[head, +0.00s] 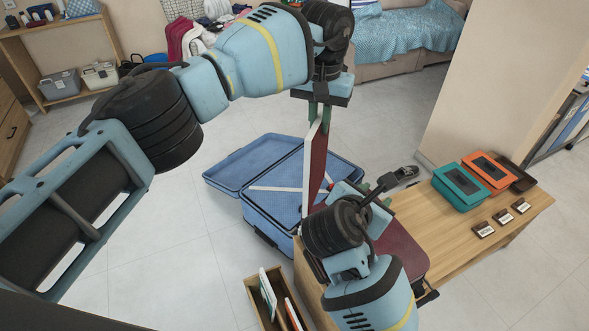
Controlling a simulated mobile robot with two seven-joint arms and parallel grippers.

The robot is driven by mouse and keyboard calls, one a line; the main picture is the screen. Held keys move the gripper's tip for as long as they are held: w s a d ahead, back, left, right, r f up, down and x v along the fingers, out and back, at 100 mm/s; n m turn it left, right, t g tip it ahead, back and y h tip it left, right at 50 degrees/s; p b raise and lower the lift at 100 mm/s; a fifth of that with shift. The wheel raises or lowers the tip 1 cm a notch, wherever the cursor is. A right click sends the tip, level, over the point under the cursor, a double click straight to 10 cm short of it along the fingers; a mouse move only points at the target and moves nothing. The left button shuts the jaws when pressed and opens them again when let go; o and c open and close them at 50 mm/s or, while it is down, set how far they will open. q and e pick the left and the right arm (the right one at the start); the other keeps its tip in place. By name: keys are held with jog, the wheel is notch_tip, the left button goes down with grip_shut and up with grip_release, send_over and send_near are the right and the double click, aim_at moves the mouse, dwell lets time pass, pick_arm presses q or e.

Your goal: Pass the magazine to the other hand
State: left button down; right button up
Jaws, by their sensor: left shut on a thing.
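The magazine (318,160) is thin, with a dark red cover and a pale edge. It hangs upright below my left gripper (319,115), which is shut on its top end. My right gripper (360,184) reaches up from the lower right, close to the magazine's lower part. Its green fingertips look spread apart. Whether it touches the magazine cannot be told from this view.
An open blue suitcase (240,172) lies on the floor behind the magazine. A wooden table (420,225) at right bears a teal box (459,188), an orange box (488,172) and small dark cards. A wooden bin (254,286) stands in front. Floor at left is clear.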

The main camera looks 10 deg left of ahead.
jog(key=s+a+r+n+t+y, duration=0.2)
jog(key=a+r+n, duration=0.1)
jog(key=a+r, duration=0.55)
jog(key=n+y, duration=0.1)
jog(key=n, duration=0.1)
send_near(313, 152)
jog(key=f, duration=0.2)
jog(key=shift+w+a+r+t, duration=0.15)
jog(key=shift+w+a+t, duration=0.05)
jog(key=shift+w+t, duration=0.1)
jog(key=x, duration=1.2)
jog(key=shift+a, duration=0.1)
grip_shut()
pick_arm(q)
jog(key=c, duration=1.4)
grip_release()
